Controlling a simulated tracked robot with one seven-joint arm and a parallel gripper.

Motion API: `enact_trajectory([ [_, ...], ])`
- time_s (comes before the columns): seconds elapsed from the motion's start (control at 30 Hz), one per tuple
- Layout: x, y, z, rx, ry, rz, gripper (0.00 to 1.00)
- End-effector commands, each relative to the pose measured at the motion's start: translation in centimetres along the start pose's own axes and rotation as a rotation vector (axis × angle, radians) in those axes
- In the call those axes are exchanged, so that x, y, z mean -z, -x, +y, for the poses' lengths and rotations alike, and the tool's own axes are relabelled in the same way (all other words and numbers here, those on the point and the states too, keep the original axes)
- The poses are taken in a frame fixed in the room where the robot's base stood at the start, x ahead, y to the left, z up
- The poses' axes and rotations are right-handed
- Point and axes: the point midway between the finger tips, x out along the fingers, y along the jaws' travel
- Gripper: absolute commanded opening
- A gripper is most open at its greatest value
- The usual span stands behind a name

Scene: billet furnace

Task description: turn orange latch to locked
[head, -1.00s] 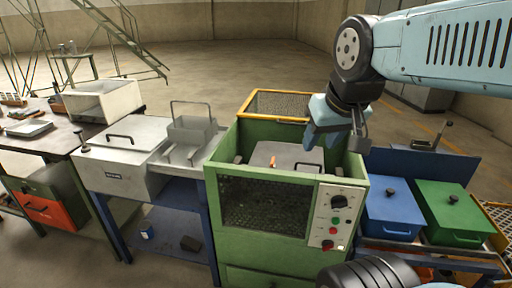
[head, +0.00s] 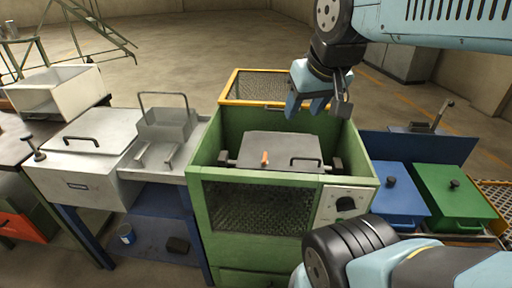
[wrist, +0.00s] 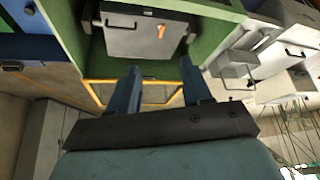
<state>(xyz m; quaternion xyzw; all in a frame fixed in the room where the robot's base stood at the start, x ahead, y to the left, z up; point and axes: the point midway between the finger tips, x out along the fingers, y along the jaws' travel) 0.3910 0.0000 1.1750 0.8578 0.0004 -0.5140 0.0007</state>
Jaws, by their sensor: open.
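The orange latch (head: 265,158) is a small handle on the grey lid (head: 281,146) inside the green furnace box (head: 256,222). It points roughly toward the front of the box. It also shows in the wrist view (wrist: 161,31), on the grey panel beside a black handle. My gripper (head: 306,114) is above the back part of the box, open and empty, apart from the latch. In the wrist view its two blue fingers (wrist: 158,78) are spread, with the latch beyond them.
A yellow-framed mesh guard (head: 262,87) stands at the back of the box. A black handle (head: 305,161) is right of the latch. A control panel (head: 346,203) is at the front right. Blue (head: 396,207) and green (head: 458,200) lidded bins stand right, a grey cabinet (head: 85,160) left.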

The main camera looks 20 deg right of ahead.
Motion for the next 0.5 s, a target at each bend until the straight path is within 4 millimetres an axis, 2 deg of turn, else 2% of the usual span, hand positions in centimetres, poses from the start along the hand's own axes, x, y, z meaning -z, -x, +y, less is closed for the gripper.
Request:
enact_trajectory([
  [0.03,0.2,-0.1,0.0,0.000,0.006,-0.003,0.54],
  [0.17,1.1,-0.7,0.0,-0.004,0.053,-0.026,0.67],
  [0.4,4.5,-3.8,0.3,-0.002,0.255,-0.116,0.89],
  [0.5,6.0,-5.5,0.2,0.006,0.351,-0.155,0.89],
])
